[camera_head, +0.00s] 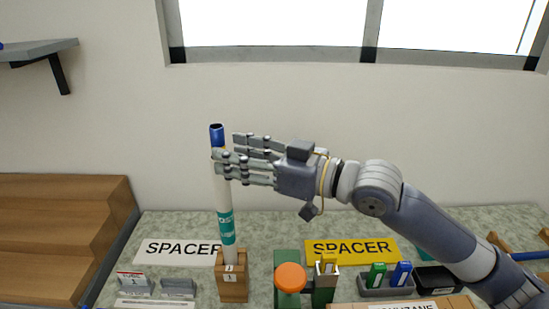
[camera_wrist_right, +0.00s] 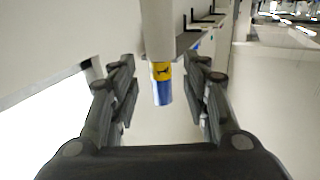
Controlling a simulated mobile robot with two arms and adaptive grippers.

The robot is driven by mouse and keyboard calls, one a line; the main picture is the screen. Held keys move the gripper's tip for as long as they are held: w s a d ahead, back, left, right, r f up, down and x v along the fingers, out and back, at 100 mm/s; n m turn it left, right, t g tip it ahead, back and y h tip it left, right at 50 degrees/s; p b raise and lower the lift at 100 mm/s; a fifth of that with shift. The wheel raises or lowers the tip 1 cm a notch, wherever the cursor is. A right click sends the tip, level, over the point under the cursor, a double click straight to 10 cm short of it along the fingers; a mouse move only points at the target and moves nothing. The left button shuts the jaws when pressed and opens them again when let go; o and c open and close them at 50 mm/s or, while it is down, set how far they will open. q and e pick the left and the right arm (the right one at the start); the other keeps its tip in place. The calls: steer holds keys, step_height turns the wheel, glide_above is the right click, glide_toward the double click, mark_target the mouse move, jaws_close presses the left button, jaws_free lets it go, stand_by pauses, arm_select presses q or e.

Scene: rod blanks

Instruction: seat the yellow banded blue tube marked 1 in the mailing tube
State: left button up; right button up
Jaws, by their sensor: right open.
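The mailing tube (camera_head: 222,196) is white with a teal label and stands in a wooden block (camera_head: 232,289). The blue tube (camera_head: 217,133) pokes out of its top end. In the right wrist view the blue tube (camera_wrist_right: 162,94) shows a yellow band with a dark mark, right at the end of the white mailing tube (camera_wrist_right: 157,30). How deep it sits inside is hidden. My right gripper (camera_head: 230,158) is open, with its fingers at the top of the mailing tube. In the right wrist view the fingers (camera_wrist_right: 160,90) stand apart on both sides, with gaps to the tube. My left gripper is not in view.
A white SPACER sign (camera_head: 178,252) and a yellow SPACER sign (camera_head: 350,249) lie on the speckled counter. A green stand with an orange round top (camera_head: 290,277) is right of the block. Wooden steps (camera_head: 60,230) are at left; green and blue pieces sit in a tray (camera_head: 372,291).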

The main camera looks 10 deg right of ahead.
steer(key=v, duration=0.9)
steer(key=shift+s+d+r, duration=0.15)
steer(key=shift+d+r, duration=0.05)
steer(key=shift+r, duration=0.15)
steer(key=shift+c, duration=0.3)
